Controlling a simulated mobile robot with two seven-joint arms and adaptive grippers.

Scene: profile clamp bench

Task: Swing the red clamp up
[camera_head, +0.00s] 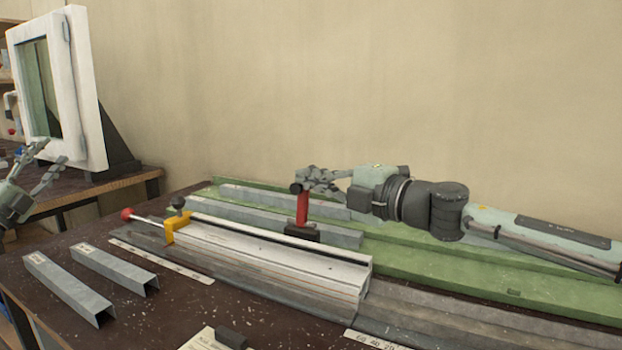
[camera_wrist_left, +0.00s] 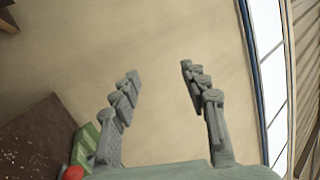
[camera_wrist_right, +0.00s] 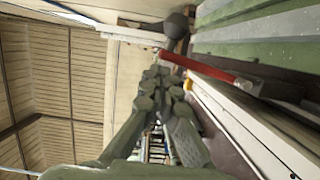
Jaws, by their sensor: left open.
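The red clamp (camera_head: 302,208) stands upright on a dark base (camera_head: 303,233) behind the white profile. In the right wrist view, its red arm (camera_wrist_right: 205,68) runs beside my fingers, not between them. My right gripper (camera_head: 314,180) is at the upper end of the red arm, and its fingers (camera_wrist_right: 164,80) look closed together. I cannot tell whether they touch the clamp. My left gripper (camera_head: 46,160) is open and empty at the left edge, far from the clamp; its spread fingers also show in the left wrist view (camera_wrist_left: 160,70).
A yellow clamp (camera_head: 176,222) with a red knob (camera_head: 127,213) sits at the left end of the white profile (camera_head: 270,255). Two grey channel pieces (camera_head: 70,288) lie on the dark bench. Green rails (camera_head: 440,262) run behind. A white window frame (camera_head: 88,90) stands back left.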

